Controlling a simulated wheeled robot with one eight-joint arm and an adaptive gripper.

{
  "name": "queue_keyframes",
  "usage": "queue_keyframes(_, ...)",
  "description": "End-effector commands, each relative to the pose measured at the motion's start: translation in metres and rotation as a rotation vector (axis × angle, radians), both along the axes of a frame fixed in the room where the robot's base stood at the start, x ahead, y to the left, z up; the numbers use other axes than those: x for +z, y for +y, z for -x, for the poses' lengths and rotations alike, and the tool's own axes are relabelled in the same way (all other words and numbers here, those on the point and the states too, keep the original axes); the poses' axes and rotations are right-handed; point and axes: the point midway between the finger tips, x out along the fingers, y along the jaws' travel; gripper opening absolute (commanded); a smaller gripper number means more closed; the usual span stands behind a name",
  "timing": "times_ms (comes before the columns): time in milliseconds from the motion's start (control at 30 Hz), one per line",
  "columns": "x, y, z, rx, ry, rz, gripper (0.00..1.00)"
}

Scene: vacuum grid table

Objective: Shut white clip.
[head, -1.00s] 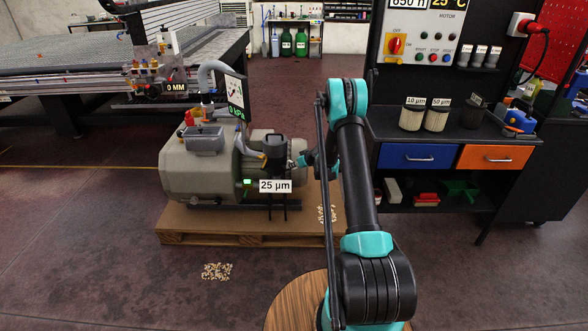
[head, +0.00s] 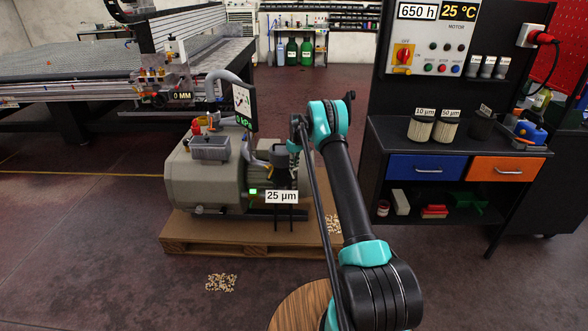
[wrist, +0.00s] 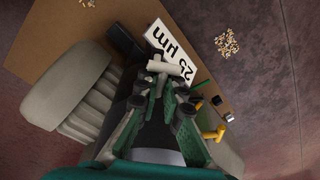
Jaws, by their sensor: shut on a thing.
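The white clip (wrist: 166,67) is a small pale lever at my fingertips in the wrist view. My gripper (wrist: 168,78) is shut on it, beside the dark filter housing of the pump. The fingers hide part of the clip, so I cannot tell whether it is latched. A yellow clip (wrist: 215,133) shows to the right of my fingers. In the head view the grey pump (head: 205,180) stands on a pallet, with the filter housing (head: 284,172) at its right end. The clip and my fingertips cannot be made out there.
A "25 µm" label (wrist: 171,48) lies just beyond my fingertips. The wooden pallet (head: 215,247) stands on open floor. Loose chips (head: 221,283) lie in front of it. A workbench (head: 440,142) with filters and drawers stands to the right. The grid table (head: 80,62) is at back left.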

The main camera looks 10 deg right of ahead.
Motion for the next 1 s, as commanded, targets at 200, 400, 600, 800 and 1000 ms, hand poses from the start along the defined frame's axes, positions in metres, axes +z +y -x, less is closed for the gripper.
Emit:
queue_keyframes(200, -0.0005, 0.0014, -0.002, 0.0, 0.053, 0.031, 0.0)
queue_keyframes(400, -0.0007, 0.0016, -0.0023, 0.0, 0.069, 0.04, 0.0)
queue_keyframes(600, -0.0009, 0.0018, -0.0024, 0.001, 0.068, 0.04, 0.0)
queue_keyframes(800, -0.001, 0.0019, -0.0023, 0.001, 0.068, 0.04, 0.16)
queue_keyframes(1000, -0.001, 0.0013, -0.0017, 0.001, 0.071, 0.04, 0.29)
